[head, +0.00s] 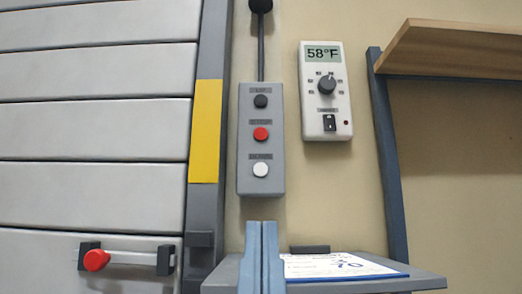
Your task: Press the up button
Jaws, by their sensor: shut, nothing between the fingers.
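A grey control box (261,182) hangs on the wall below a dark cable, in the middle of the head view. It has three round buttons in a column: a black button (261,101) at the top, a red button (261,134) in the middle and a white button (261,170) at the bottom. Each has a small dark label above it, too blurred to read surely; the top one is likely the up button. My gripper (260,226) shows as two blue-grey fingers side by side, shut and empty. Its tips appear just below the box, and none of the buttons is covered.
A slatted grey shutter door (90,115) with a red-knobbed latch (96,260) fills the left, beside a post with a yellow strip (206,130). A thermostat (326,92) reads 58°F. A grey ledge with a paper (335,266) lies behind and right of my gripper; a wooden shelf (465,50) juts at upper right.

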